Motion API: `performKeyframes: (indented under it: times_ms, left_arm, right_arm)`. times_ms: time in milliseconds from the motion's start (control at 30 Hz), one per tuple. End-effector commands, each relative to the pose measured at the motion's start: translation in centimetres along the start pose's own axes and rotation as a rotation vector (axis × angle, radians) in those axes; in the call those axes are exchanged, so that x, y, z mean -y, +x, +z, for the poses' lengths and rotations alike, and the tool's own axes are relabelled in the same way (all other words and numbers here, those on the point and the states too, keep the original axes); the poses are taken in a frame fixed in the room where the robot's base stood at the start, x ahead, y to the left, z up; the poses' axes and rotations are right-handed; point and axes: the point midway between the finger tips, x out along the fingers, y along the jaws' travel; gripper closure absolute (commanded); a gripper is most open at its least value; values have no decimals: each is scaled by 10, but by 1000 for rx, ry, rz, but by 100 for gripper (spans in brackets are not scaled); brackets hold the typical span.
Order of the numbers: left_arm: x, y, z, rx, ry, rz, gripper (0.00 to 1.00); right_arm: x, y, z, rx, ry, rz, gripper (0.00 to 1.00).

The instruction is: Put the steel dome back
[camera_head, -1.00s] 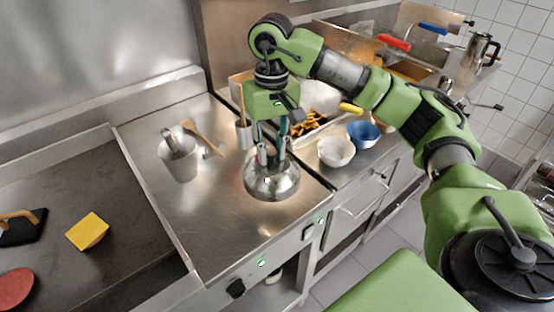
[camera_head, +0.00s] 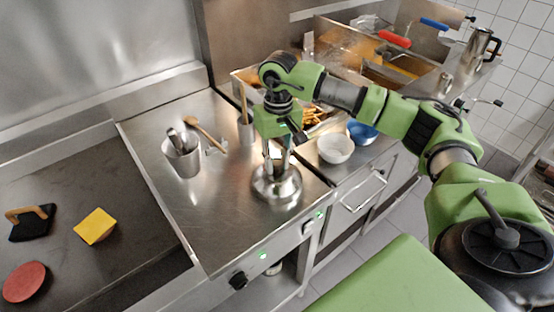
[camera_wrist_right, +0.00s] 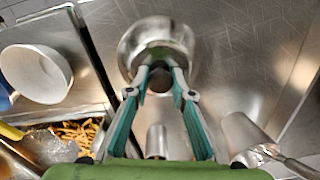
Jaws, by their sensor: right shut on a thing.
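The steel dome (camera_head: 278,187) is a shiny round cover at the front right of the steel worktop (camera_head: 225,225). It seems to rest on the worktop, though its lower edge is hard to judge. My right gripper (camera_head: 277,163) points down from above and is shut on the knob at its top. In the right wrist view, the fingertips (camera_wrist_right: 160,72) close on the knob, and the dome (camera_wrist_right: 150,35) shows beyond them. My left gripper is not in view.
A steel pot with utensils (camera_head: 183,158) stands left of the dome, and a narrow steel container (camera_head: 246,132) stands behind it. A white bowl (camera_head: 335,149) and a blue bowl (camera_head: 362,133) are at the right. A yellow sponge (camera_head: 95,226) lies left. The worktop's middle is clear.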

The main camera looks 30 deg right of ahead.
Motion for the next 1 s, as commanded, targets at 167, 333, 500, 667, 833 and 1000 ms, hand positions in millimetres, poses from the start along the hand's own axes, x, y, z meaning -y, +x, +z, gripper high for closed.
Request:
performKeyframes:
  times_ms: [167,333,500,667,833,1000]
  left_arm:
    - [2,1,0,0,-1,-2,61]
    - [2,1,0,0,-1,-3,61]
    - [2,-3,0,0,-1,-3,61]
    - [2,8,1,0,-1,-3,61]
    - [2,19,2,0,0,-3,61]
    - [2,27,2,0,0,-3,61]
  right_arm:
    - [0,1,0,1,0,0,61]
    - [0,1,0,1,0,0,61]
    - [0,-3,0,1,0,0,61]
    - [0,-21,-1,-4,0,-1,61]
    - [1,-60,-2,-6,0,-2,61]
    - [1,-95,-1,-4,0,-2,61]
